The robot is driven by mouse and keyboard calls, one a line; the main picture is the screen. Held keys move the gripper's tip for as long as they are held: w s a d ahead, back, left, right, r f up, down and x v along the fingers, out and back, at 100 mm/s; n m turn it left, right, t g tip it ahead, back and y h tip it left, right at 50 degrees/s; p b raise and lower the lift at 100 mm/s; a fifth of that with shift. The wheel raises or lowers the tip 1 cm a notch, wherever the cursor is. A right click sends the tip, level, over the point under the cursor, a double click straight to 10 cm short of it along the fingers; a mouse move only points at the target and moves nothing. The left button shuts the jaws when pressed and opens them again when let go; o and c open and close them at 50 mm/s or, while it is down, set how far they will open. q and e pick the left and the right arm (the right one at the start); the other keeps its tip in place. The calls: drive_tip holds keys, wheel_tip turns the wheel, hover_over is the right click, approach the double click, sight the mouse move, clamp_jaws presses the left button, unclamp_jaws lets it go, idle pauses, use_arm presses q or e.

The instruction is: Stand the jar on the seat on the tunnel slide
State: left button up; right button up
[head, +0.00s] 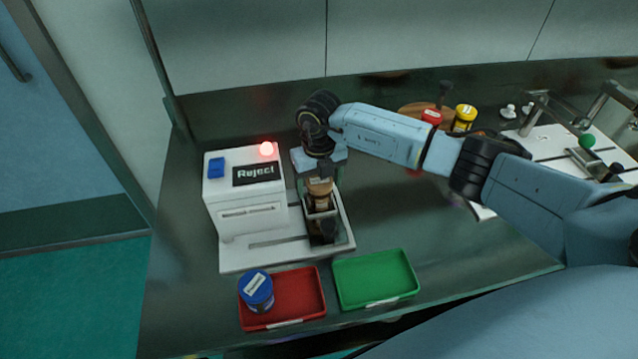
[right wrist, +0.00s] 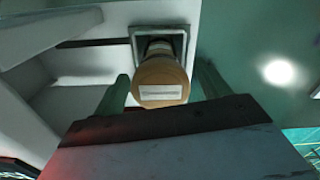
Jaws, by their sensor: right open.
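The jar (head: 320,187), with a tan lid and darker body, stands upright at the square seat (head: 333,205) on the white slide beside the machine. In the right wrist view the jar's lid (right wrist: 162,82) faces me, and its body goes down inside the seat's square rim (right wrist: 187,34). How deep its base sits is hidden. My right gripper (head: 321,172) is above the jar. Its two greenish fingers show in the right wrist view (right wrist: 163,90), one on each side of the lid with gaps, so it is open. My left gripper is not in view.
The white machine (head: 236,215) shows "Reject" and a lit red lamp (head: 266,149). A red tray (head: 305,292) holds a blue-lidded jar (head: 256,288). A green tray (head: 376,279) is empty. Red-lidded (head: 431,117) and yellow-lidded (head: 464,116) jars stand behind my right arm.

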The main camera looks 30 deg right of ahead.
wheel_tip(320, 180, up, 11)
drive_tip(key=shift+r+p, duration=0.15)
drive_tip(key=shift+p, duration=0.25)
